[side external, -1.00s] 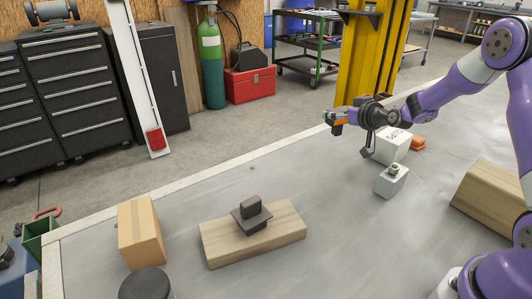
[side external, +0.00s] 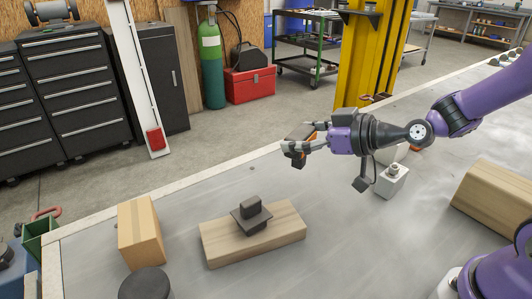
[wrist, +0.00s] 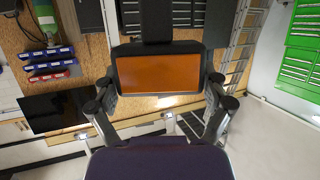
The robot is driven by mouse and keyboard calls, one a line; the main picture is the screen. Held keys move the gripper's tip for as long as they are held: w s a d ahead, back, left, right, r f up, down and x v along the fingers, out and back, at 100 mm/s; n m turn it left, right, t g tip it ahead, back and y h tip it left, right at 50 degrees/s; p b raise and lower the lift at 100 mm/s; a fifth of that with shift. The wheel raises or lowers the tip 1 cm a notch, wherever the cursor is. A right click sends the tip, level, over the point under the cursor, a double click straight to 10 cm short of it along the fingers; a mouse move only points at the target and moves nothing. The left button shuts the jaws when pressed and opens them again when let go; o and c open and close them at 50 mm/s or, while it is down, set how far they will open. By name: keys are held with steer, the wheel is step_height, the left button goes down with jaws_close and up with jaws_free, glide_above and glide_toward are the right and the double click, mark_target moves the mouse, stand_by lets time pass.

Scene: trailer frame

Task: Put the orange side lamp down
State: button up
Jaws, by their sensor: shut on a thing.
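My gripper (side external: 296,147) is shut on the orange side lamp (wrist: 158,73), a flat orange rectangle in a dark housing. In the wrist view the two fingers grip the housing from its left and right sides. In the side external view the lamp (side external: 304,140) is small and partly covered by the fingers. My gripper holds it in the air above the table, up and to the right of the wooden block with the dark fixture.
A wooden block (side external: 285,222) carries a dark stepped piece (side external: 251,214). A cardboard box (side external: 141,232) and a dark round thing (side external: 145,283) stand at the left. A small light block (side external: 391,181) and a brown beam (side external: 495,198) are at the right.

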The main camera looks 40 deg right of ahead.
steer(key=shift+s+f, duration=0.15)
steer(key=shift+w+d+f, duration=0.75)
steer(key=shift+d+f, duration=0.9)
steer(key=shift+f, duration=0.1)
steer(key=shift+w+d+f, duration=0.8)
steer(key=shift+d+f, duration=0.8)
steer(key=shift+f, duration=0.15)
steer(key=shift+w+d+f, duration=0.75)
steer(key=shift+d+f, duration=0.9)
steer(key=shift+f, duration=0.1)
steer(key=shift+f, duration=0.15)
steer(key=o, duration=1)
